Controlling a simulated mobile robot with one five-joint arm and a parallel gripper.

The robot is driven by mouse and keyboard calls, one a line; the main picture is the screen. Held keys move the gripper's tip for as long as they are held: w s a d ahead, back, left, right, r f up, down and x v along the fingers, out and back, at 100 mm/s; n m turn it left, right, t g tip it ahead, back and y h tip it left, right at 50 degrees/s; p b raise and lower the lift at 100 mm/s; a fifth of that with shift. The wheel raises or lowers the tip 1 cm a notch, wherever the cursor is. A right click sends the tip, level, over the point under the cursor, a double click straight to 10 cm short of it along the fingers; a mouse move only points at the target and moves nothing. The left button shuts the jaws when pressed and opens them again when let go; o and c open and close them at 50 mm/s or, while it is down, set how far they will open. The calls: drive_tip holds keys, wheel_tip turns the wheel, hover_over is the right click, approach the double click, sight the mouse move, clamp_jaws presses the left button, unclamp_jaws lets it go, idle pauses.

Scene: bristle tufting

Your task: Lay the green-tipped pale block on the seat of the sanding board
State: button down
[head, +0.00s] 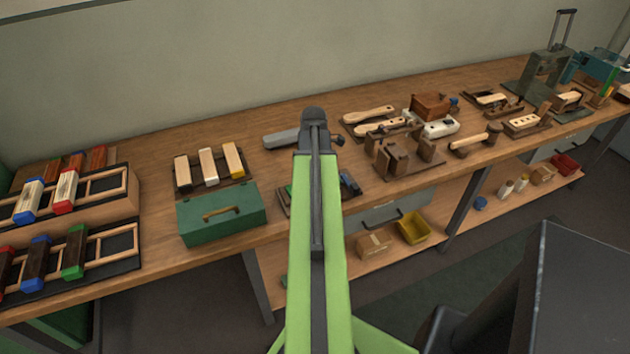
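I cannot make out a pale block with a green tip for certain. The left rack holds a pale block with blue ends (28,201), a pale block with a red end (65,191) and a dark block with green ends (74,252). A small green patch (607,91) shows among brown pieces at the far right, too small to identify. I cannot tell which board is the sanding board. My gripper (317,117) is at the end of my green arm, over the middle of the bench; its fingers are too unclear to tell open from shut.
A green box with a handle (222,215) stands at the bench's front edge, before a tray with three pale blocks (208,166). A grey tool (281,139) lies beside my gripper. Wooden fixtures (405,153) crowd the middle right. A yellow bin (412,228) is on the lower shelf.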

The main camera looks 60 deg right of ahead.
drive_tip(key=shift+f, duration=0.15)
drive_tip(key=c, duration=0.7)
unclamp_jaws()
drive_tip(key=o, duration=0.4)
wheel_tip(320, 180, up, 8)
drive_tip(key=p, duration=0.8)
